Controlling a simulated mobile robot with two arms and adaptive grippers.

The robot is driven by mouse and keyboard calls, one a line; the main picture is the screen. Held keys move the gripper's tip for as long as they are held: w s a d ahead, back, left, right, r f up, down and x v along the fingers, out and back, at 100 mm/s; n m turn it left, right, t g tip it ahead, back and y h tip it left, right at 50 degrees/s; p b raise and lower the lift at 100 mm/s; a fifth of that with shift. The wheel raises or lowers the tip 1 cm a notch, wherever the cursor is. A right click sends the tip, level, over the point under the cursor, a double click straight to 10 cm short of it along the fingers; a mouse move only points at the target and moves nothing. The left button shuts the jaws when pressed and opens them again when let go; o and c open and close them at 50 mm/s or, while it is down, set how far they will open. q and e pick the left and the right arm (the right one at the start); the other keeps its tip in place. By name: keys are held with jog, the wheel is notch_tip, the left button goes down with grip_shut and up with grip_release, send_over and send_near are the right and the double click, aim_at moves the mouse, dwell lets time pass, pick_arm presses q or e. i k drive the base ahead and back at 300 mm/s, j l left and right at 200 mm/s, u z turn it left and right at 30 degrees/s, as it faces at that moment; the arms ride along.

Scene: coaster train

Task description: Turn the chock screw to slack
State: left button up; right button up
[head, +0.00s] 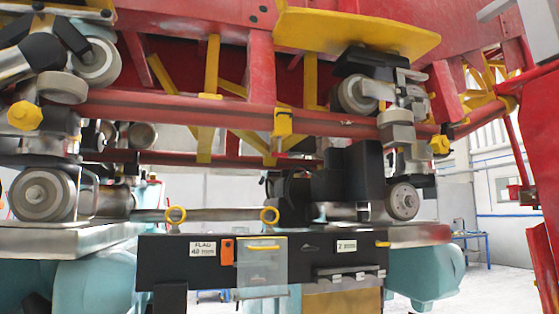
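No part in view is clearly marked as the chock screw. Two yellow knob-like heads stand out on the wheel assemblies: a left yellow head (25,116) and a right yellow head (440,145). Neither of my grippers can be made out in the head view.
The black panel (216,267) bears white labels, an orange tag (227,252) and a clear cover (262,265). The red train frame (190,112) spans above, with grey wheels (42,194) at both sides. Teal supports (428,270) stand below. A blue table (472,238) is far right.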

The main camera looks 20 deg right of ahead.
aim_at(278, 155)
jog(key=l, duration=0.5)
jog(key=i+l, duration=0.15)
jog(key=l, duration=0.85)
jog(key=i, duration=0.05)
